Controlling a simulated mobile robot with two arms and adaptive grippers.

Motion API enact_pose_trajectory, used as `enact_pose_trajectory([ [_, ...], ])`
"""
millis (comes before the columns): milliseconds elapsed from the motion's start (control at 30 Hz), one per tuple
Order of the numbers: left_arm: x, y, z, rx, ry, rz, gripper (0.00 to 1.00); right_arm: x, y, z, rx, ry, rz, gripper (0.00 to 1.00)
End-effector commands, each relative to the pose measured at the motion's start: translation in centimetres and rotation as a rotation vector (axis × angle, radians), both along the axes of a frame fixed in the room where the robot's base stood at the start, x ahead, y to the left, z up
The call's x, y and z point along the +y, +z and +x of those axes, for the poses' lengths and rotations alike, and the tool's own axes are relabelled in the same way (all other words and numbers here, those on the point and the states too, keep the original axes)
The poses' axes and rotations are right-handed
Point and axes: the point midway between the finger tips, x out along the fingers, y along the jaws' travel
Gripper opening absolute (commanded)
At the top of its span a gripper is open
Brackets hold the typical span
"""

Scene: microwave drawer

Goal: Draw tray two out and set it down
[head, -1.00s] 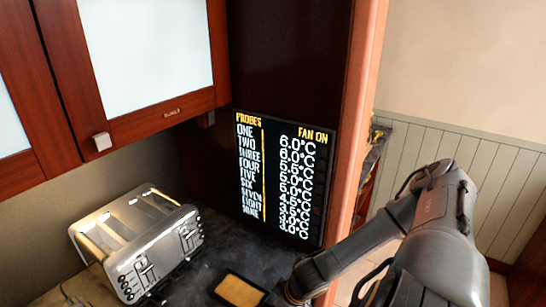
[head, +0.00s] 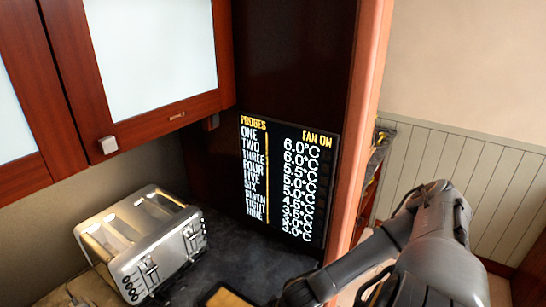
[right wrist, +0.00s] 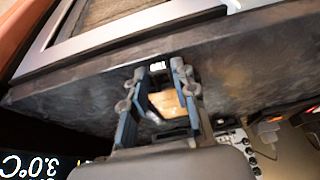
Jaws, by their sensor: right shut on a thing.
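A small dark-rimmed tray (head: 212,290) with a tan surface shows at the bottom edge of the head view, partly cut off by the frame. My right gripper (right wrist: 163,82) is shut on it in the right wrist view, where the tan tray surface (right wrist: 166,103) shows between the two fingers. A small white mark, too small to read, lies just beyond the fingertips. In the head view my right arm comes in from the lower right, and its fingers are not clear there. My left gripper is not in view.
A silver toaster (head: 140,240) stands on the dark counter (head: 222,240) at left. A black display panel (head: 288,190) lists probe temperatures and "FAN ON". Wooden cabinets (head: 225,60) with pale panels hang above. Bare dark counter lies between toaster and panel.

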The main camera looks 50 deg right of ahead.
Motion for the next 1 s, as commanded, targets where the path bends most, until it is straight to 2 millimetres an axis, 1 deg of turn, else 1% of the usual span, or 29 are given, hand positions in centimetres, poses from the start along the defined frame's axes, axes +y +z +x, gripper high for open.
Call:
enact_pose_trajectory([
  [33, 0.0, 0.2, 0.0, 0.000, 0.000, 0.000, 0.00, 0.5, 0.1, 0.0, -0.001, 0.001, 0.004, 0.00],
  [1000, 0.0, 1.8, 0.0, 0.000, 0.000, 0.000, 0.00, 7.3, 0.1, -0.5, -0.001, 0.000, 0.003, 0.00],
])
